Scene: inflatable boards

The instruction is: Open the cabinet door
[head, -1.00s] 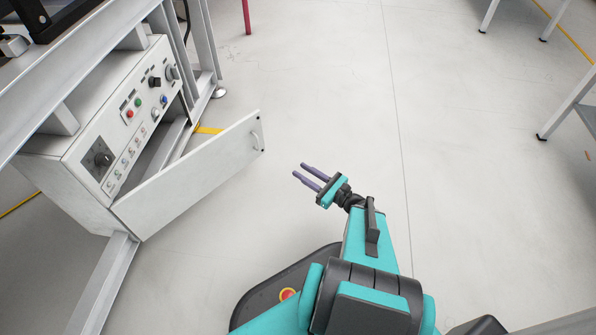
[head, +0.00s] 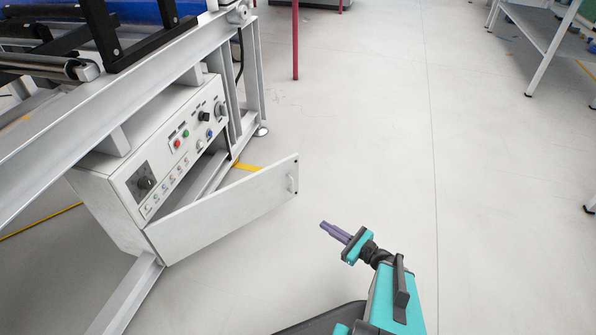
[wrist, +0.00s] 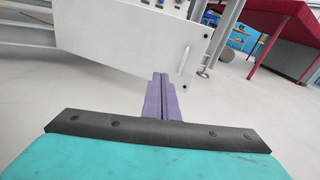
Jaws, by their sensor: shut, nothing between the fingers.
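The cabinet (head: 135,170) is a white control box under a metal frame, at the left of the head view. Its white door (head: 225,210) stands swung open, hinged at the near lower corner. A small handle (head: 292,184) is at the door's free end. The door also shows in the wrist view (wrist: 120,38), with the handle (wrist: 184,62) right of the fingers. My gripper (head: 322,226) is shut and empty, to the right of and nearer than the handle, apart from the door.
The metal frame (head: 60,140) with rollers stands over the cabinet. A metal leg (head: 128,295) runs down on the near side. A red post (head: 295,40) and grey tables (head: 545,45) stand farther off. The floor to the right is clear.

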